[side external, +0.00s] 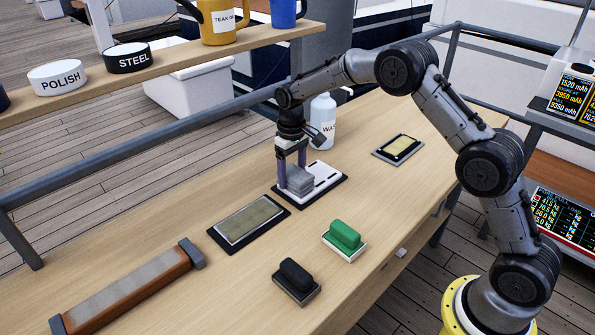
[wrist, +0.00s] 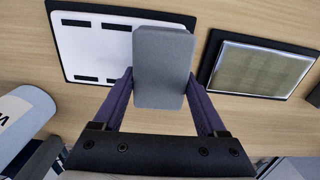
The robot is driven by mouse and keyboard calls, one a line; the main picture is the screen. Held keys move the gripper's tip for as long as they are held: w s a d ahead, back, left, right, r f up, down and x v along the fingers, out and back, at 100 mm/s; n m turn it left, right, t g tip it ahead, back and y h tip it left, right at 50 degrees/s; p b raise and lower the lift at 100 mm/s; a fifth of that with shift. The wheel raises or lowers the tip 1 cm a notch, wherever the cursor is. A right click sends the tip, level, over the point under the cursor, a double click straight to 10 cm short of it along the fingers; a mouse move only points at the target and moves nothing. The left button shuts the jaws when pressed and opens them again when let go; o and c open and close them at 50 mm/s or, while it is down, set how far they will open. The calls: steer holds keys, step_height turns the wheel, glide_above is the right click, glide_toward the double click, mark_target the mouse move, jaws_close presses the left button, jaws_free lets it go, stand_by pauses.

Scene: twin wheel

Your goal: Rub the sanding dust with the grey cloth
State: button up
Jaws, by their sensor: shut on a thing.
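My gripper (side external: 291,170) is shut on the grey cloth (side external: 300,181), a folded, block-like pad. The wrist view shows the cloth (wrist: 163,65) between both purple fingers (wrist: 160,88). The cloth is over the near-left part of a white plate with dark marks (side external: 325,177); I cannot tell whether it touches. A panel with a dull tan, dust-like film (side external: 250,221), likely the sanding dust, lies on a dark mat left of the cloth. It also shows at the right of the wrist view (wrist: 262,70), apart from the cloth.
A green-handled block (side external: 344,236) and a black-handled block (side external: 296,279) stand at the front. A white bottle (side external: 323,118) stands behind my gripper. A small yellow-topped panel (side external: 399,147) lies right. A long wooden bar (side external: 130,290) lies front left. A shelf (side external: 150,75) runs behind.

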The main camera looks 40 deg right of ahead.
steer(key=shift+r, duration=3.9)
